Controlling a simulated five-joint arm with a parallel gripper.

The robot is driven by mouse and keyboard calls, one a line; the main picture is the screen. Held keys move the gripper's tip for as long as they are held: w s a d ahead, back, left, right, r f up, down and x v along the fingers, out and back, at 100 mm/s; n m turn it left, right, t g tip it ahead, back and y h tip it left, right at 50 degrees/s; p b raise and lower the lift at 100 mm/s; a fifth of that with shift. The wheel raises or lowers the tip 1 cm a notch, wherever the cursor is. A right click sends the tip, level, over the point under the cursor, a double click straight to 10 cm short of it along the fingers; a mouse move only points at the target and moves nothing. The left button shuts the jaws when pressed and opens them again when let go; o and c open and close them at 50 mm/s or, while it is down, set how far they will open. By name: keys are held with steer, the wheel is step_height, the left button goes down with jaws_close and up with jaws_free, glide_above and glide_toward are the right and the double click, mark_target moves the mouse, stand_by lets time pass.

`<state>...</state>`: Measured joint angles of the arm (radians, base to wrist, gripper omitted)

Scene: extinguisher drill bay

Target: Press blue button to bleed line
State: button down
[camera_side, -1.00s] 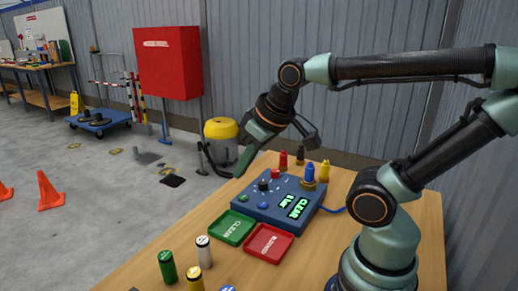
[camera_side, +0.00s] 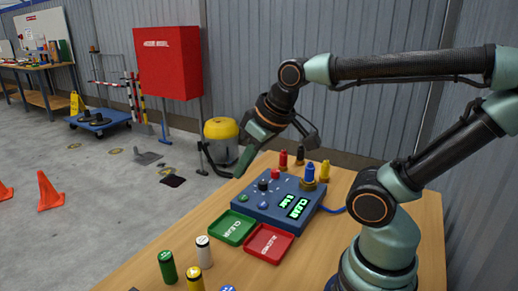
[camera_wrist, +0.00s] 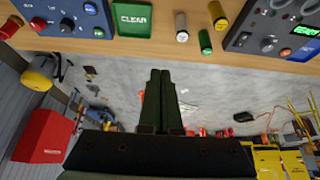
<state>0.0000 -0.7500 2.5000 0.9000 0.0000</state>
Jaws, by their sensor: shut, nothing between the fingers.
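The blue button (camera_side: 263,205) is a small round cap on the front of the blue control box, beside a green button (camera_side: 243,197). The blue button also shows at the top left of the wrist view (camera_wrist: 90,8). My gripper (camera_side: 240,172) hangs in the air above and behind the left part of the box, clear of the buttons. In the wrist view its two dark green fingers (camera_wrist: 160,74) lie together, shut and empty.
A green CLEAR tray (camera_side: 235,228) and a red tray (camera_side: 269,243) lie in front of the box. Green (camera_side: 167,266), white (camera_side: 204,252) and yellow (camera_side: 195,279) cylinders stand at the near left. Red, black and yellow bottle-like pieces stand behind the box.

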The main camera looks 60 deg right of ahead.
stand_by(0.3)
steer(key=m+g+y, duration=0.3)
steer(key=m+g, duration=0.9)
steer(key=m, duration=0.2)
glide_above(262, 203)
step_height(262, 203, down, 10)
steer(key=shift+d+f, duration=0.1)
steer(key=shift+f, duration=0.05)
steer(key=shift+f, duration=4.35)
steer(key=shift+f, duration=0.15)
steer(key=shift+f, duration=0.3)
